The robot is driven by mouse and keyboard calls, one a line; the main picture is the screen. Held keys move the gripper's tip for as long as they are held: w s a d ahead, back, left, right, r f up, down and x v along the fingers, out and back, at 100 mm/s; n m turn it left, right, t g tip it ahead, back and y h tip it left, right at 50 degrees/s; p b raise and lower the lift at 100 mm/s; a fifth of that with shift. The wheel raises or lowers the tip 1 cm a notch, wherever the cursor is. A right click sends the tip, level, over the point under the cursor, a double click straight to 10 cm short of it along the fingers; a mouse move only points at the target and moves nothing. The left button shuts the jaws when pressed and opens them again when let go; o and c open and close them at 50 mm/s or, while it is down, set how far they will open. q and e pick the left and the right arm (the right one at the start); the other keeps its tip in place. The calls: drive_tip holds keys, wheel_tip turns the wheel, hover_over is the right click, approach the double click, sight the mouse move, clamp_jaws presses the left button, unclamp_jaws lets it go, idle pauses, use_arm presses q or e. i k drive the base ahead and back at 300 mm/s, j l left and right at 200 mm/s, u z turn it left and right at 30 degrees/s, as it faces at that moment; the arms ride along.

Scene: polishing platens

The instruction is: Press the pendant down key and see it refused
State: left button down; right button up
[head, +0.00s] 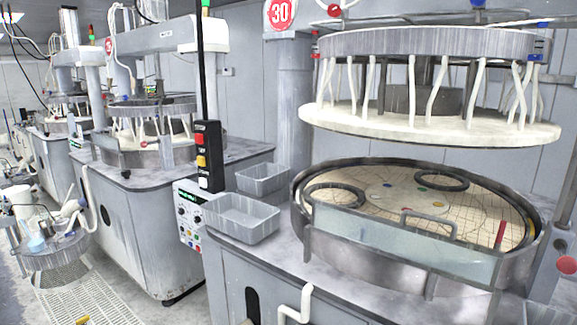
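A black pendant (209,157) hangs at the lower end of a black vertical rod, left of the middle in the head view. Its left face carries a red key and amber-yellow keys, with a pale mark below them. The key labels are too small to read, so I cannot tell which one is the down key. A control panel (190,214) with a green-lit display and several coloured buttons is just below and left of the pendant. Neither of my grippers is in view, and nothing touches the pendant.
Two grey trays (242,219) sit on the machine top right of the pendant. A round platen (330,230) with a clear guard stands at the right, under a raised upper plate (430,122). More machines stand at the left, beside a round cart (55,255).

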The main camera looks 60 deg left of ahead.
sight(203, 182)
drive_tip(key=u, duration=2.3)
